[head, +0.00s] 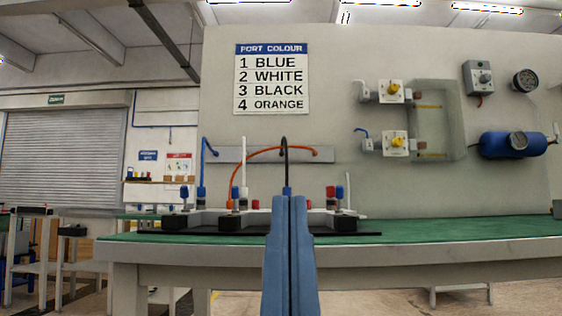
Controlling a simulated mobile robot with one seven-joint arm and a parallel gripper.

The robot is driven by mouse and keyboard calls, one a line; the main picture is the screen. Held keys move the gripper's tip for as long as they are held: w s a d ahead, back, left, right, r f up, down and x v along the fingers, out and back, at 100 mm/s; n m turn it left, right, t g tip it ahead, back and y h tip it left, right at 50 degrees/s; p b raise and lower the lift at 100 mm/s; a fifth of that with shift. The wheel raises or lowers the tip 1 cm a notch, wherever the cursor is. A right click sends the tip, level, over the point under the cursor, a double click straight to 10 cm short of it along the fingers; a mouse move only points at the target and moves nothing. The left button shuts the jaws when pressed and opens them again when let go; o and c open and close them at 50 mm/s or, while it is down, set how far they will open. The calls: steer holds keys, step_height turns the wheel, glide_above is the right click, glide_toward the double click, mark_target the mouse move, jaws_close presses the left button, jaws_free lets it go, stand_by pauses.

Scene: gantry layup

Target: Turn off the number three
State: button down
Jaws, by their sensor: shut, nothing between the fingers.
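A wall sign (271,79) lists port colours: 1 blue, 2 white, 3 black, 4 orange. A black hose (285,150) drops from a grey wall bar (232,155) toward a low fixture (202,217) on the bench. Its lower end meets a blue fitting (287,190) just above my fingertips in the picture; what lies below is hidden. A blue hose (203,150), a white hose (243,160) and an orange hose (262,150) also rise from the fixture. Small red and blue knobs (184,192) stand along it. My gripper (289,198) is shut and empty, bottom centre; I cannot tell whether it touches anything.
The green bench top (440,230) is clear to the right of the fixture. Yellow-knobbed valves (394,88), a gauge (525,80) and a blue tank (512,144) are on the wall at right. A roller shutter (65,150) and small tables stand at left.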

step_height(320, 180, up, 64)
steer(key=p, duration=6)
steer(key=shift+f+p, duration=0.25)
steer(key=shift+p, duration=0.15)
steer(key=shift+w+a, duration=0.1)
